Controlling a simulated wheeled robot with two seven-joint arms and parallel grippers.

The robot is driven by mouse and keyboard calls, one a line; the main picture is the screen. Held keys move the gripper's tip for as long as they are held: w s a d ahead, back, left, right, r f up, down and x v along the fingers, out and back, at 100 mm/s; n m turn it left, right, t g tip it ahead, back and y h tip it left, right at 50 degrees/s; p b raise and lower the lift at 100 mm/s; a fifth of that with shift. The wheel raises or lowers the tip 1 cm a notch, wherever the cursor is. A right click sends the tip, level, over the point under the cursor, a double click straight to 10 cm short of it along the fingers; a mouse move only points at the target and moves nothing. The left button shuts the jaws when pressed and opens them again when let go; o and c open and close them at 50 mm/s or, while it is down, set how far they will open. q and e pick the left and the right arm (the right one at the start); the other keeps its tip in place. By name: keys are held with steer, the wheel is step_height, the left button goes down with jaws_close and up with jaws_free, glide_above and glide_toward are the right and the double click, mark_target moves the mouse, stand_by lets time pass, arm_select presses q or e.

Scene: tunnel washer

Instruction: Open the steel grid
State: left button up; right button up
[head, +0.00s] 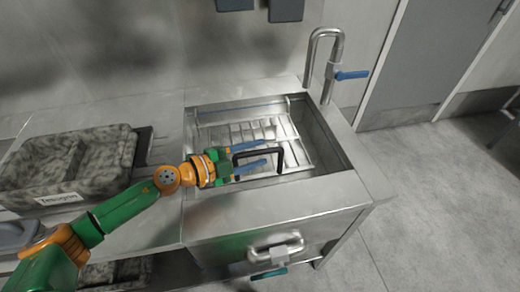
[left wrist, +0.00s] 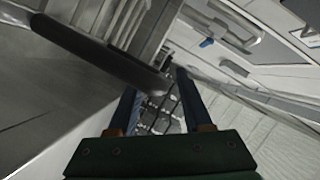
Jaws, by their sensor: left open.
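The steel grid (head: 215,136) lies flat in the sink basin of the steel counter. A dark bracket-shaped handle (head: 258,152) stands up at the grid's right part. My left gripper (head: 266,153) is open, its two blue fingers on either side of the handle's left part in the head view. In the left wrist view my left gripper (left wrist: 155,105) has its fingers apart, and a dark bar (left wrist: 95,50), likely the handle, runs at upper left. I cannot tell whether the fingers touch the handle. My right gripper is not in view.
A tall faucet (head: 322,60) with a blue lever (head: 352,75) stands behind the sink at right. A mottled grey double tray (head: 95,162) sits on the counter at left. The sink rim (head: 275,205) borders the basin. Open floor lies to the right.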

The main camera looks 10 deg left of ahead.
arm_select(q)
steer(key=shift+w+d+f, duration=0.2)
steer(key=shift+w+d, duration=0.2)
steer(key=shift+d, duration=0.15)
jaws_close()
stand_by(1.0)
